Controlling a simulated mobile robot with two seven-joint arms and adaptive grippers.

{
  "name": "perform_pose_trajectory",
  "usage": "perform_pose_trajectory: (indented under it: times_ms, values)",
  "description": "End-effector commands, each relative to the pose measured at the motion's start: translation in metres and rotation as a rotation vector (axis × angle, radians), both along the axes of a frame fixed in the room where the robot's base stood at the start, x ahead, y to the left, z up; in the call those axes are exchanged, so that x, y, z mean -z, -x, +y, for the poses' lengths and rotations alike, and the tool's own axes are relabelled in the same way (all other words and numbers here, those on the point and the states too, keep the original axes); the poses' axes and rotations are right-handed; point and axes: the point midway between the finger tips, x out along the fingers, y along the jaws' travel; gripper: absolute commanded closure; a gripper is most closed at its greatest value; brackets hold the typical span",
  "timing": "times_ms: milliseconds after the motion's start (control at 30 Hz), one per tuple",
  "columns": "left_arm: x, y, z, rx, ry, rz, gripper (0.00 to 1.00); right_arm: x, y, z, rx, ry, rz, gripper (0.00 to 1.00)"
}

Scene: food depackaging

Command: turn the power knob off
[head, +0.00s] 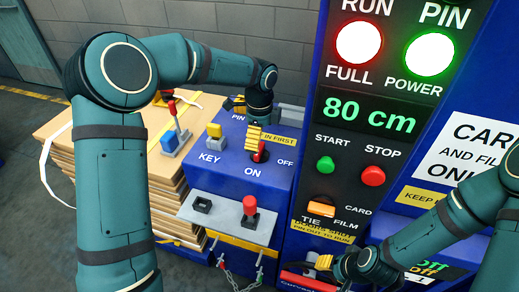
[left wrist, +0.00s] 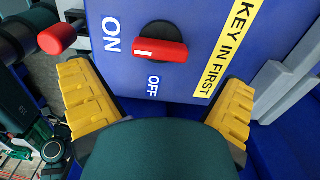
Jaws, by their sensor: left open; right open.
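The red power knob (head: 260,153) is on the blue panel top, between the ON and OFF labels. In the left wrist view the knob (left wrist: 160,50) sits on a round black base. Its bar lies across the picture, with a white mark on the end towards ON; OFF is below it. My left gripper (head: 247,121) is just above the knob. Its yellow fingers, also in the left wrist view (left wrist: 156,78), are open and spread wide, with the knob ahead between them, apparently untouched. My right gripper (head: 324,262) is low at the front of the cabinet, partly hidden by its own wrist.
A yellow key switch (head: 214,131) is left of the knob. A grey plate with a red-topped lever (head: 250,206) is in front. Green START (head: 325,164) and red STOP (head: 373,176) buttons are on the upright panel at right. Stacked boards (head: 165,195) stand behind my left arm.

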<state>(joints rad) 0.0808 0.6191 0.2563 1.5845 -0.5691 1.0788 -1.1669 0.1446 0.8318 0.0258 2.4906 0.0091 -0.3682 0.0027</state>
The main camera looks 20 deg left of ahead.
Motion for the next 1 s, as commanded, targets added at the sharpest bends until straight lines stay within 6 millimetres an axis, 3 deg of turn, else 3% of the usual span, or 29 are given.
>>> perform_pose_trajectory:
  times_ms: [100,300,700,733,767,900,1000]
  values:
    - [0.023,0.001,0.000,0.000,0.000,0.003,0.00,0.002,0.000,0.000,0.000,0.000,0.000,0.53]
    - [0.046,0.000,0.000,-0.001,0.000,0.002,0.00,0.003,0.000,0.000,0.000,0.001,0.000,0.53]
    - [0.053,0.000,0.000,-0.001,0.000,0.000,0.00,0.003,0.000,0.000,0.000,0.001,0.000,0.53]
    - [0.053,0.000,0.000,-0.001,0.000,0.000,0.04,0.003,0.000,0.000,0.000,0.001,0.000,0.53]
    - [0.053,0.000,0.000,-0.001,0.000,0.000,0.14,0.003,0.000,0.000,0.000,0.001,0.000,0.53]
    - [0.053,0.000,0.000,-0.001,0.000,0.000,0.63,0.003,0.000,0.000,0.000,0.001,0.000,0.53]
    - [0.053,0.000,0.000,-0.001,0.000,0.000,0.65,0.003,0.000,0.000,0.000,0.001,0.000,0.53]
